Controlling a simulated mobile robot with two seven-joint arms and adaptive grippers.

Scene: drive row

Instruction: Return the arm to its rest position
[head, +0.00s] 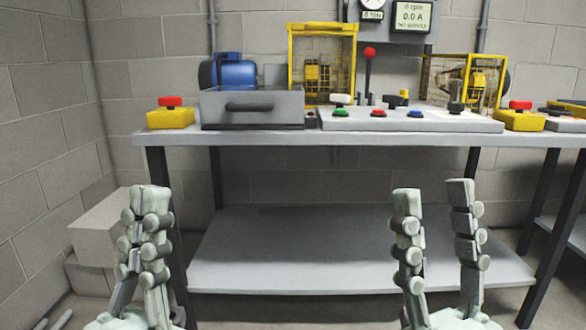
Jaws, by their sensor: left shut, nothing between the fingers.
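My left gripper (147,194) is at the lower left, fingers pointing up and closed together with nothing between them. It is in front of the bench's left leg, apart from the bench. My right gripper (434,190) is at the lower right, its two fingers spread wide apart and empty. It is in front of the lower shelf. Both grippers are below the level of the bench top (290,138), and the arms behind them are mostly out of view.
On the bench stand a grey drawer box (252,104), a control panel (400,121) with coloured knobs and a red-topped lever (369,53), yellow cages (322,60), and red-buttoned yellow boxes (171,115). The lower shelf (330,260) is bare. Grey blocks (97,225) stand at left.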

